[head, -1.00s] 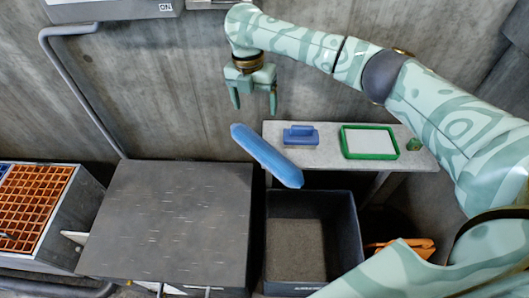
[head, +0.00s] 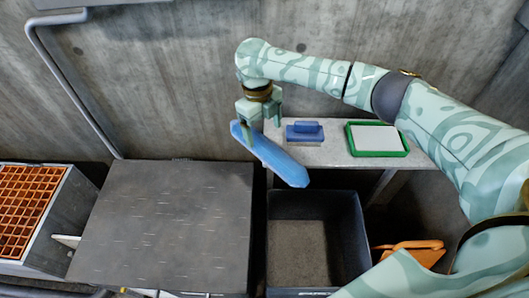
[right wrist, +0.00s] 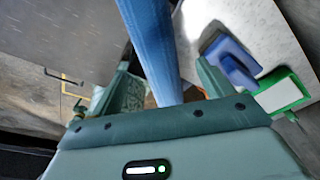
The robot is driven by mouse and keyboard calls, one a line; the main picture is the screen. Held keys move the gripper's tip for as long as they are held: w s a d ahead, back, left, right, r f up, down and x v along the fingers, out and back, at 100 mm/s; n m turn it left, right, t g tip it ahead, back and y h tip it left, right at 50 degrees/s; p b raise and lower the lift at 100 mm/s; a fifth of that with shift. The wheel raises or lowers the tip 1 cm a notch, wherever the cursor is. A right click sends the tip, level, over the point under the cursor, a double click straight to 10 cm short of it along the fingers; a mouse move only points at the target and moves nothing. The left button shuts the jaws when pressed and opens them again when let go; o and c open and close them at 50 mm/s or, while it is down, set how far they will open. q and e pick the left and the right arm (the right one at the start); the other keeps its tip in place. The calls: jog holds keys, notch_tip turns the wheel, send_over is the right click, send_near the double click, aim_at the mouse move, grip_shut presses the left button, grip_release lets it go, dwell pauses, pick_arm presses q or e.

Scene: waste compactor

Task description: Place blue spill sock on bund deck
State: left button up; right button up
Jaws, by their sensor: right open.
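The blue spill sock (head: 275,160) is a long blue bar lying at a slant by the left end of the pale shelf (head: 330,155), its near end reaching over the dark bin. My right gripper (head: 262,132) is open at the sock's far part. In the right wrist view the sock (right wrist: 150,45) runs between the open fingers (right wrist: 166,85), with gaps on both sides. What bears the sock from below is hidden. An orange grating on a grey box, which looks like the bund deck (head: 28,205), is at the far left. My left gripper is not in view.
A dark grey plate (head: 165,225) lies between the grating and the open dark bin (head: 362,235). A blue block (head: 304,128) and a green-rimmed tray (head: 377,153) stand on the shelf. An orange item (head: 420,250) is right of the bin. A bent pipe (head: 75,100) rises at left.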

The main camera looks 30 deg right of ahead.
aim_at(266, 144)
jog(key=shift+s+f+b, duration=0.2)
jog(key=shift+f+b, duration=0.15)
jog(key=shift+f, duration=0.8)
jog(key=f+b, duration=0.2)
jog(key=f, duration=0.1)
jog(key=s+f+b, duration=0.1)
jog(key=f, duration=0.1)
jog(key=shift+r, duration=0.25)
jog(key=shift+c, duration=1)
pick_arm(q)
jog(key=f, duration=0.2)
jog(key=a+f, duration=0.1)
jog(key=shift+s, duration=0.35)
pick_arm(e)
jog(key=c, duration=1.1)
